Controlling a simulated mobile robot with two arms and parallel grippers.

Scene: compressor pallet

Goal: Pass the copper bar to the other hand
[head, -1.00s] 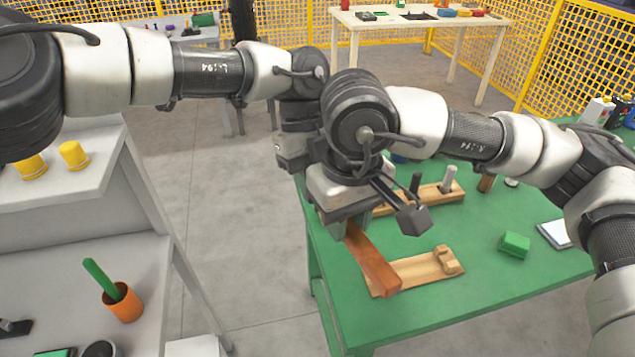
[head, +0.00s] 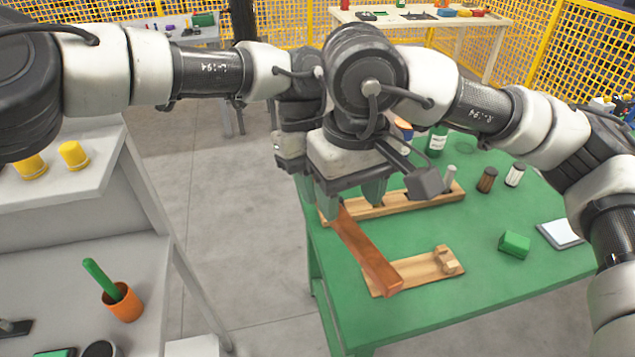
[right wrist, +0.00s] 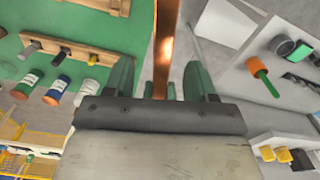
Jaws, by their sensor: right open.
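The copper bar (head: 365,255) slants above the left part of the green table; its near end overlaps a small wooden board in the picture. It also shows in the right wrist view (right wrist: 166,40). My right gripper (head: 352,197) is open at the bar's far end. In the right wrist view its fingers (right wrist: 158,80) stand wide on either side of the bar with gaps. My left gripper (head: 306,187) is mostly hidden behind the right one. Two slim fingertips close against the bar in the right wrist view appear to be the left gripper's, shut on it.
The green table (head: 490,290) carries the wooden board (head: 425,277), a wooden rack (head: 425,202) with pegs, a green block (head: 514,243), a white pad (head: 562,233) and bottles. A grey bench at left holds an orange cup (head: 124,306).

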